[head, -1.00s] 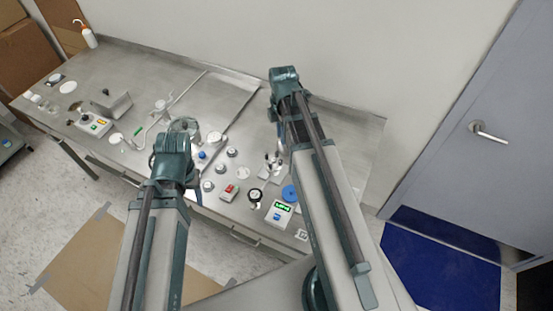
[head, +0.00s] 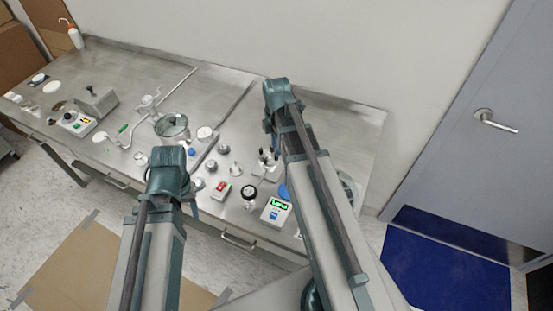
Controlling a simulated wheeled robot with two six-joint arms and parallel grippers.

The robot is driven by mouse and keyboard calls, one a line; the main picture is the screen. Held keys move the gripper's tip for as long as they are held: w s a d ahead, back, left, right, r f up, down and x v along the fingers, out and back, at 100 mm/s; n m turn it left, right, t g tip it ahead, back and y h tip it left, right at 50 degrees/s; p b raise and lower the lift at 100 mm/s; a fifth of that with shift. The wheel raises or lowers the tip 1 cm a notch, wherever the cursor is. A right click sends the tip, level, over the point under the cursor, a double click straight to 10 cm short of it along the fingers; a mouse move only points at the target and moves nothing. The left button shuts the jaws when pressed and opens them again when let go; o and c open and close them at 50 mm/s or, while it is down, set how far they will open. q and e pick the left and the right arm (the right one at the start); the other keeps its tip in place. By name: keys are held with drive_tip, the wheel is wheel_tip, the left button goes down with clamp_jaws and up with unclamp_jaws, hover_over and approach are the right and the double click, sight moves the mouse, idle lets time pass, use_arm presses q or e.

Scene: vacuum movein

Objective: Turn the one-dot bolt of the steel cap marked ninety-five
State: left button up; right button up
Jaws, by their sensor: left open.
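Several small round steel or white caps stand in the middle of the steel bench, one of them a cap (head: 210,165) just right of my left gripper. Their markings and bolt dots are too small to read, so I cannot tell which is marked ninety-five. My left gripper (head: 168,180) is over the bench's front part; its wrist hides most of the jaws, which are open. My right gripper (head: 270,122) is further back over the bench; its fingers are hidden by its own arm.
A red-switch box (head: 221,190), a black-topped dial (head: 249,192) and a green-display unit (head: 275,212) stand near the front edge. A metal stand (head: 267,165) is beside my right arm. The bench's back strip (head: 215,85) is mostly clear.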

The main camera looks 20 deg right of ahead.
sight(276, 157)
drive_tip(key=shift+f+b, duration=1.4)
drive_tip(key=shift+f, duration=0.55)
clamp_jaws()
